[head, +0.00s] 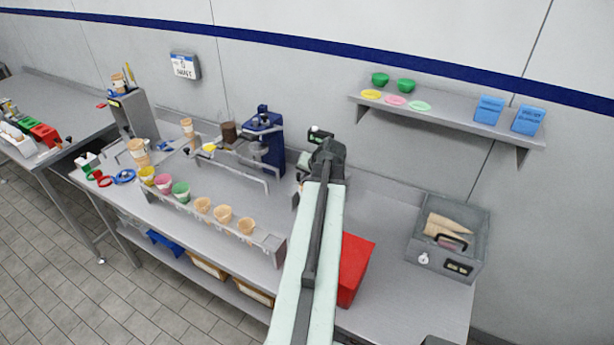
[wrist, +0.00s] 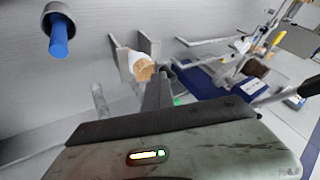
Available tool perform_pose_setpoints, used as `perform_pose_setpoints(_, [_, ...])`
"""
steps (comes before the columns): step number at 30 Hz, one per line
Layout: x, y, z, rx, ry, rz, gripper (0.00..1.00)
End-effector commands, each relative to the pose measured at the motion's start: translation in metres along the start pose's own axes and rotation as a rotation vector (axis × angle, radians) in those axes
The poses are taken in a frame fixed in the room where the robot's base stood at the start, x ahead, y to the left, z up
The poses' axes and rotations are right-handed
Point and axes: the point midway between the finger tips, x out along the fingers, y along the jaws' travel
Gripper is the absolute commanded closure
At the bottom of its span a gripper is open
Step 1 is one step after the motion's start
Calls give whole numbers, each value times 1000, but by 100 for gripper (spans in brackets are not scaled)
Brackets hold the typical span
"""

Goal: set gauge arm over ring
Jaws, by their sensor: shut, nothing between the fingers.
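My gripper (head: 320,137) is shut and empty, held above the back of the steel bench, right of a blue stand (head: 265,138). In the wrist view, the dark fingers (wrist: 162,88) point toward a cone with a white band (wrist: 134,64) beside grey upright plates (wrist: 148,46). I cannot tell whether they touch anything. A grey stand (head: 297,193) is partly hidden behind my arm in the head view. I cannot tell for sure which part is the gauge arm or which ring is meant. A red ring (head: 104,181) and a blue ring (head: 124,176) lie at the bench's left end.
A rack (head: 274,247) holding several cups and cones runs along the bench front. A red bin (head: 354,264) stands right of my arm, and a grey box (head: 441,262) with cones farther right. A wall shelf (head: 445,119) hangs behind. Bench between bin and box is clear.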

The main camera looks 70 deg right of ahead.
Motion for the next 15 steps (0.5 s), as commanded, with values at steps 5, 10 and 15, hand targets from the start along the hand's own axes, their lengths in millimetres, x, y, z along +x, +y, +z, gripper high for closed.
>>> perform_pose_setpoints(5, [-28,-5,-2,4,2,-7,100])
perform_pose_setpoints(10, [-65,-4,-3,4,2,-3,100])
perform_pose_setpoints(15, [-80,0,-1,1,2,-2,100])
